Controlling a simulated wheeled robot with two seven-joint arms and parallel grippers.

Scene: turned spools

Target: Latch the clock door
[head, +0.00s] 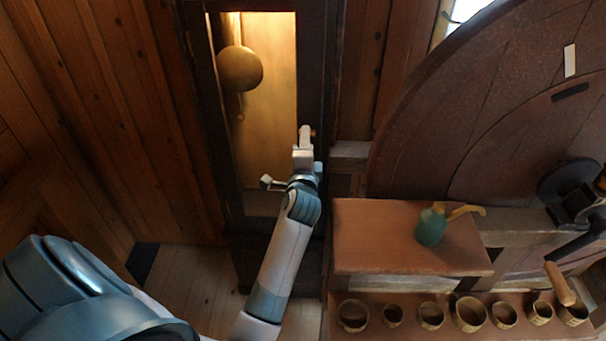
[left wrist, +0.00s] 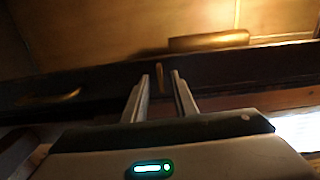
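The tall dark clock case (head: 313,60) has a lit interior with a round brass pendulum bob (head: 240,69). Its door frame looks in line with the case; I cannot tell whether it is fully shut. My left gripper (head: 304,136) is at the right-hand stile of the clock front. In the left wrist view my left gripper (left wrist: 159,90) has two fingers apart with nothing held. A small upright brass piece (left wrist: 159,70), probably the latch, stands on the dark wood just beyond and between the fingertips. My right gripper is not in view.
A wooden box (head: 370,235) right of the clock carries a teal oil can (head: 431,227). Several small round cups (head: 470,313) line the lower shelf. A large dark wheel (head: 430,110) and a crank handle (head: 560,284) are at the right. Plank walls stand left.

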